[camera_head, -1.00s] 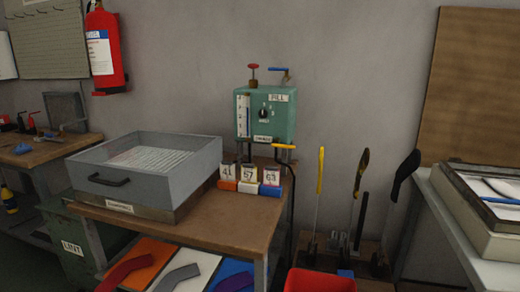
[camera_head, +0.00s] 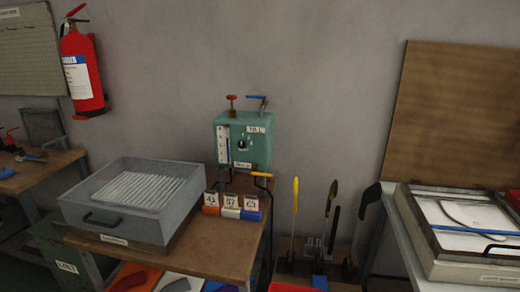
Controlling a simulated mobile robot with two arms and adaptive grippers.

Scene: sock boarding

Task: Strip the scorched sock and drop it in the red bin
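The red bin (camera_head: 291,287) shows only as a sliver of rim at the bottom edge, so its inside is hidden. Several slim upright shapes stand behind it: a yellow one (camera_head: 295,196), a dark one with a yellowish edge (camera_head: 331,198) and a black curved one (camera_head: 370,198). I cannot tell whether any of these is a sock on a form, or which is scorched. Neither of my grippers is in view.
A grey box with a ribbed inside (camera_head: 85,213) stands on a wooden table (camera_head: 228,262). A green control box (camera_head: 258,150) stands behind number cards. At right, a framed tray (camera_head: 465,270) with a white panel and blue bar sits on a bench. A lint bin (camera_head: 66,267) is at left.

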